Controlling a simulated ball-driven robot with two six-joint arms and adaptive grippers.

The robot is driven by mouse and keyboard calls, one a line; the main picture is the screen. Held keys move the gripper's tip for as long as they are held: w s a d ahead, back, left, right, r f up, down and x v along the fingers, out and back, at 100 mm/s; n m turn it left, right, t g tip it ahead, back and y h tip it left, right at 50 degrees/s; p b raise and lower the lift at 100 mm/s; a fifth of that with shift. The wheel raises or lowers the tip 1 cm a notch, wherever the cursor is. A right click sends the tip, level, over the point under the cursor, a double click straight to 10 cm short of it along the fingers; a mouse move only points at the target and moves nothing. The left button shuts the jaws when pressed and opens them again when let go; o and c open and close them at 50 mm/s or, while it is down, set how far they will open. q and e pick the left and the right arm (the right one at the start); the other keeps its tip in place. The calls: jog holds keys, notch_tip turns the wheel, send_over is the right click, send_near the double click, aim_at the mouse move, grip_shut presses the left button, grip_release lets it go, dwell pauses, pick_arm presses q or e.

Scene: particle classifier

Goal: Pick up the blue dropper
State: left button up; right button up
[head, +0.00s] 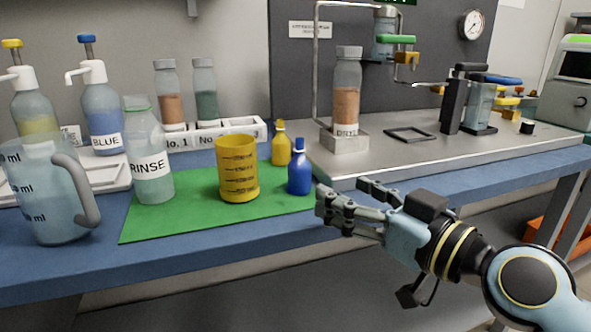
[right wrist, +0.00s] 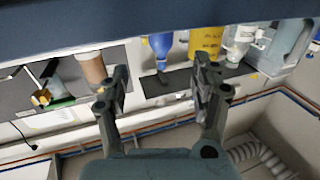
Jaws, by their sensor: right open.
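In the right wrist view the blue dropper (right wrist: 161,46) appears upside down beyond the gap between the open fingers (right wrist: 160,85). A yellow dropper (head: 281,148) stands just behind the blue one. My left gripper is not in view.
A yellow beaker (head: 237,170) stands left of the blue dropper, then the RINSE bottle (head: 150,165) and a jug (head: 48,190). A metal platform (head: 385,160) with a bottle holder lies behind the right gripper. The blue table's front edge is clear.

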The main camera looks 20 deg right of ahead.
aim_at(307, 172)
jog(key=x, duration=0.3)
jog(key=shift+r, duration=0.15)
jog(key=shift+x, duration=1.1)
jog(key=shift+w+a, duration=0.1)
jog(key=shift+w, duration=0.15)
jog(key=x, duration=0.4)
jog(key=shift+w+a+p, duration=0.15)
jog(key=shift+w+p, duration=0.15)
jog(key=shift+p, duration=0.1)
jog(key=shift+w, duration=0.3)
jog(key=shift+c, duration=0.5)
jog(key=c, duration=1.1)
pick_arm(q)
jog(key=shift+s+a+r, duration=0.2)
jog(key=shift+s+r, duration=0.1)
pick_arm(e)
jog(key=shift+c, duration=0.6)
